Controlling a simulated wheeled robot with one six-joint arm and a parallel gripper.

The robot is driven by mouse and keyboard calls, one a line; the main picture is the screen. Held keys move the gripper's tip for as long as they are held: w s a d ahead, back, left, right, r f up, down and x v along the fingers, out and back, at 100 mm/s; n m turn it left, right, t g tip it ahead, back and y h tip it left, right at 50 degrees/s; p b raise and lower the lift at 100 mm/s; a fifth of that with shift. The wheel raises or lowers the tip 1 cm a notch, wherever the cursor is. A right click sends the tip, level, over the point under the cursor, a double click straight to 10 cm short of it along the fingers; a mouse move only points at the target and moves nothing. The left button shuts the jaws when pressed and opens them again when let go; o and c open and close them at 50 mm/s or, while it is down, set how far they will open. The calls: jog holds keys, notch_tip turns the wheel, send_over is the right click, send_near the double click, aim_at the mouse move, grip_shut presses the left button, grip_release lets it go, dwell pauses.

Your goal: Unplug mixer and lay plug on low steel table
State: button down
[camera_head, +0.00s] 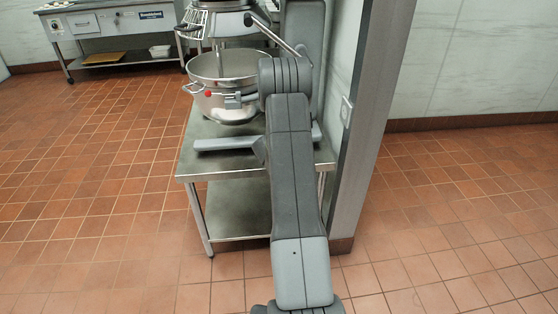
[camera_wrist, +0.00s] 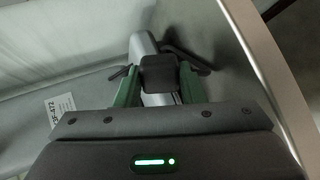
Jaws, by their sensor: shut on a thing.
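The mixer (camera_head: 318,50) stands on the low steel table (camera_head: 235,170), with its steel bowl (camera_head: 235,70) at the left and its base leg (camera_head: 226,144) on the tabletop. In the wrist view my gripper (camera_wrist: 160,84) has its green fingers closed on a dark block that looks like the plug (camera_wrist: 160,72). Whether the plug is still in a socket cannot be told. In the head view my own arm hides the gripper and the plug. A pale wall socket (camera_head: 346,111) shows on the wall end right of the mixer.
A narrow wall end (camera_head: 370,130) with metal trim borders the table on the right. The table has a lower shelf (camera_head: 240,208). A steel counter (camera_head: 110,25) stands far left. Tiled floor (camera_head: 90,180) is clear at the left. A pale metal edge (camera_wrist: 262,70) crosses the wrist view.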

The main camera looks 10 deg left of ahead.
jog(key=shift+f+b, duration=0.9)
jog(key=shift+b, duration=0.1)
jog(key=c, duration=1)
grip_release()
jog(key=shift+o, duration=0.7)
jog(key=shift+s+f, duration=0.1)
jog(key=shift+f, duration=0.05)
jog(key=shift+s+f, duration=0.1)
jog(key=shift+f, duration=0.05)
jog(key=c, duration=0.3)
jog(key=shift+c, duration=0.2)
